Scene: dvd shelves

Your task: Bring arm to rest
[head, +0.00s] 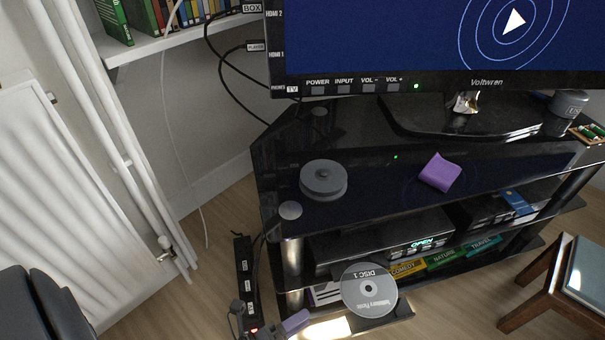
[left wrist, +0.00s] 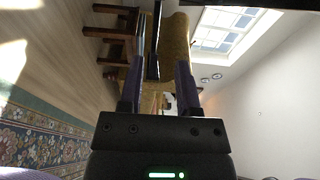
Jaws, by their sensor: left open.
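My left gripper (head: 272,328) is at the bottom edge of the head view, left of the open disc tray, partly cut off by the frame. In the left wrist view its two dark fingers with purple inner pads (left wrist: 160,88) stand apart, with nothing seen held between them. A grey disc marked "DISC 1" (head: 385,300) lies on the player's pulled-out tray (head: 395,318), to the right of the gripper and apart from it. My right gripper is in neither view.
A wooden stool (head: 540,290) is at right, a radiator (head: 60,200) at left.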

